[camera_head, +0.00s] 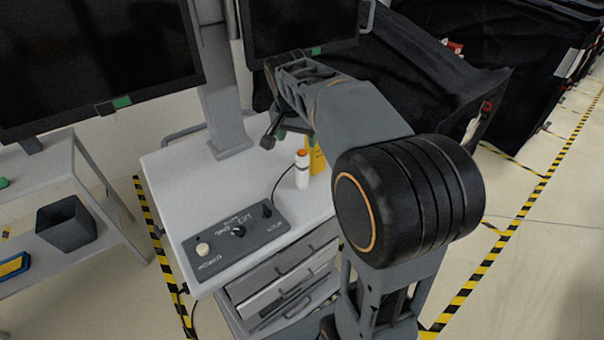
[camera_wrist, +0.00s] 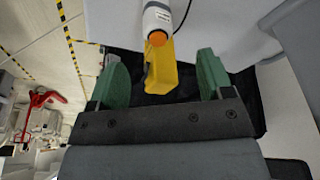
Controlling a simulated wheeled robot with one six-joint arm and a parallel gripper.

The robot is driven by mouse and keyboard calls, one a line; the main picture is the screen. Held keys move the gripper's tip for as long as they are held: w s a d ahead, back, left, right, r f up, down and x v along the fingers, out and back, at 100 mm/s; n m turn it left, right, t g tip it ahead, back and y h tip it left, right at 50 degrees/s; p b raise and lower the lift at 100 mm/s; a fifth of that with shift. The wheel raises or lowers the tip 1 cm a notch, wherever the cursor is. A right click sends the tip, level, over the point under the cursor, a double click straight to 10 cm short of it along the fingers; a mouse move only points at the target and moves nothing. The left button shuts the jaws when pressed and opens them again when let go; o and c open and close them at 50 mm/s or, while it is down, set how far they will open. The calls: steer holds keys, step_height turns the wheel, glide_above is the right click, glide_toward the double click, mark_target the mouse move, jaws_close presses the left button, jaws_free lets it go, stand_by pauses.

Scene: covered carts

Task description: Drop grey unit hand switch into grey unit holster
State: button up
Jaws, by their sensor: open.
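The hand switch (camera_head: 302,172) is a white cylinder with an orange button on top and a black cable. It is upright at the back right of the grey unit's white top. A yellow holder (camera_head: 317,157), seemingly the holster, is right beside and behind it. In the wrist view the switch (camera_wrist: 157,19) is at the top, its orange end overlapping the yellow holder (camera_wrist: 163,70). I cannot tell whether the switch sits in it. My gripper (camera_wrist: 160,62) is open, with green fingers apart on either side of the yellow holder in the picture. My gripper (camera_head: 273,131) is partly hidden by my arm in the head view.
A dark control box (camera_head: 236,240) with knobs lies on the cart top (camera_head: 190,180). A monitor post (camera_head: 226,115) rises behind it. Drawers (camera_head: 285,275) are below. A shelf with a black bin (camera_head: 66,224) is left. Black-covered carts (camera_head: 430,75) stand right.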

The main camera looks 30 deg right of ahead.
mark_target(302, 161)
steer(key=x, duration=0.5)
steer(key=shift+d+f, duration=0.1)
steer(key=shift+f, duration=0.2)
steer(key=shift+p+x, duration=0.5)
steer(key=shift+x, duration=2.25)
steer(key=shift+s, duration=0.2)
steer(key=c, duration=1.2)
steer(key=shift+r, duration=0.15)
